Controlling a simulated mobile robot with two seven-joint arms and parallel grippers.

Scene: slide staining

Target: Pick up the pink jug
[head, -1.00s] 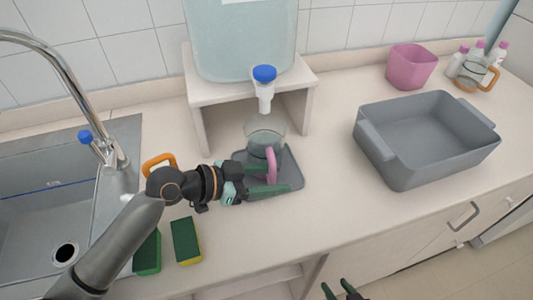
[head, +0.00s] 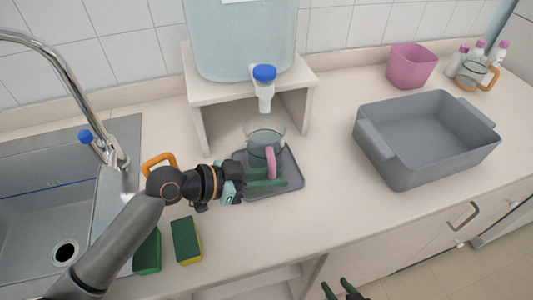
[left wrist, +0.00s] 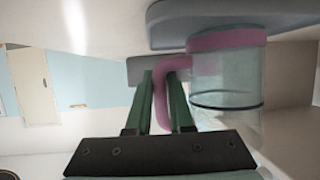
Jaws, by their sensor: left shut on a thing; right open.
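The pink jug (head: 264,134) is a clear round vessel with a pink handle (head: 271,162). It stands upright on a small grey tray (head: 289,178), under the spigot of the big dispenser. My left gripper (head: 275,178) comes in from the left and is shut on the handle. In the left wrist view the green fingers (left wrist: 162,90) lie on either side of the pink handle, beside the jug's clear body (left wrist: 226,85) and pink base. My right gripper (head: 342,291) is open and empty at the bottom edge, in front of the counter; only its fingertips show.
The dispenser's blue-topped spigot (head: 264,88) hangs just above the jug. A grey basin (head: 400,172), a pink bin (head: 411,66), bottles and an orange-handled jug (head: 474,72) stand to the right. The sink (head: 45,215), an orange handle and sponges (head: 186,241) are left.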

